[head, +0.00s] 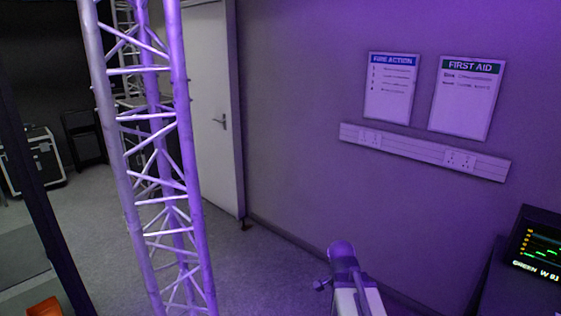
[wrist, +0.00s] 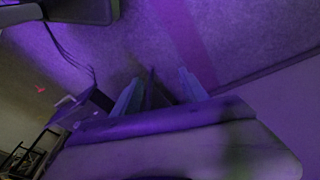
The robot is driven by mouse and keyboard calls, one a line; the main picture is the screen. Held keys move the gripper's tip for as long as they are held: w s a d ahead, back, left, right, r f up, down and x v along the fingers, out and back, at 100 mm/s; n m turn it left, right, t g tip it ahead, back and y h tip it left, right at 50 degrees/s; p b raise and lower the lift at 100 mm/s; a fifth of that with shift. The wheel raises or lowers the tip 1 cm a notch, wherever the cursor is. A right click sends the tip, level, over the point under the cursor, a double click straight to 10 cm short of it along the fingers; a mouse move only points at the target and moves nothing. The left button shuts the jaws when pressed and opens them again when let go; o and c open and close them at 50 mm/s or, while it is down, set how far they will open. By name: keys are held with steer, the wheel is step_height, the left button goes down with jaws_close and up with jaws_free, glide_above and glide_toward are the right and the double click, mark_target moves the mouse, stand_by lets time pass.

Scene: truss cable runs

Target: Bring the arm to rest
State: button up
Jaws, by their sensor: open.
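My gripper (wrist: 158,88) shows in the wrist view, its two pale fingers apart with only dark floor seen between them. A broad purple-lit body behind the fingers fills the lower part of that view. My arm (head: 348,278) rises at the bottom of the head view, right of centre, in front of the wall. The gripper's fingers cannot be made out in the head view. I see nothing held.
A lattice truss tower (head: 155,160) stands at left. Behind it is a pale door (head: 212,110). The wall bears two notices (head: 391,88) and a socket strip (head: 425,152). A lit screen (head: 538,245) stands at right, a black case (head: 35,160) at far left. Floor between tower and wall is clear.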

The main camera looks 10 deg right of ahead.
steer(key=a+n+y, duration=0.2)
steer(key=a+n, duration=1.2)
steer(key=shift+s+f, duration=0.25)
steer(key=shift+s, duration=0.15)
